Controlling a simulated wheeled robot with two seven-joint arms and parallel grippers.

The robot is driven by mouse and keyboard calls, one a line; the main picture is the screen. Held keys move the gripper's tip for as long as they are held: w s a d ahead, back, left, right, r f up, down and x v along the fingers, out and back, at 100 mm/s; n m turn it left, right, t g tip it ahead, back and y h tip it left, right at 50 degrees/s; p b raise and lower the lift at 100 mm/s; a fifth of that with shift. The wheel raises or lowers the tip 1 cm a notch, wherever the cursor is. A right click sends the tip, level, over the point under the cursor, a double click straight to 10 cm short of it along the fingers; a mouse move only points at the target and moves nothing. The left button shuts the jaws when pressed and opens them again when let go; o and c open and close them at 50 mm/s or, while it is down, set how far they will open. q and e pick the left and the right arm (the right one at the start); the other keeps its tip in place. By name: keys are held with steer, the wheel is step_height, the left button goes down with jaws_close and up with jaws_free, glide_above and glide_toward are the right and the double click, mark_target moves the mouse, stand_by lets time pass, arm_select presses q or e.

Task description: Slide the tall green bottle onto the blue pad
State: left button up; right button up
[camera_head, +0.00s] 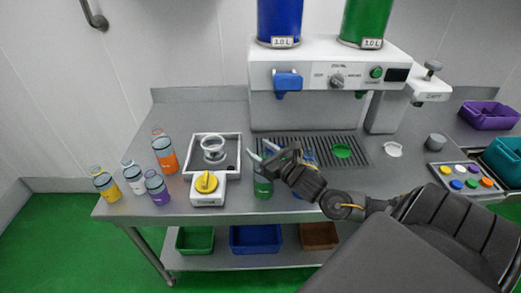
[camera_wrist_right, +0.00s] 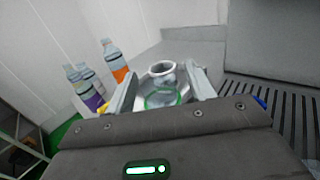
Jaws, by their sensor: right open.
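The green bottle (camera_head: 263,188) stands near the front edge of the steel counter, its upper part partly hidden by my right gripper. My right gripper (camera_head: 258,152) is open, its fingers above and around the bottle's top; I cannot tell if they touch it. In the wrist view, a green-rimmed clear shape (camera_wrist_right: 163,99), apparently the bottle's top, lies between the spread fingers (camera_wrist_right: 162,92). My left gripper is out of view.
A green pad (camera_head: 342,150) lies on the grate (camera_head: 322,140) under the dispenser. Orange (camera_head: 165,156), purple (camera_head: 157,190), white and yellow bottles stand further left.

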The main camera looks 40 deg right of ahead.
steer(key=c, duration=1)
steer(key=shift+w+d+b, duration=0.1)
steer(key=shift+w+d, duration=0.5)
steer(key=shift+d, duration=0.2)
steer(key=shift+w+d+b, duration=0.15)
steer(key=shift+w+d, duration=0.4)
steer(key=shift+d, duration=0.3)
steer(key=shift+w+d+b, duration=0.1)
steer(key=shift+w+d, duration=0.5)
steer(key=shift+d, duration=0.2)
steer(key=shift+c, duration=0.2)
steer(key=shift+s+a, duration=0.45)
steer(key=shift+a, duration=0.15)
steer(key=shift+s+a, duration=0.4)
steer(key=shift+a, duration=0.2)
steer(key=shift+p, duration=0.3)
steer(key=o, duration=1)
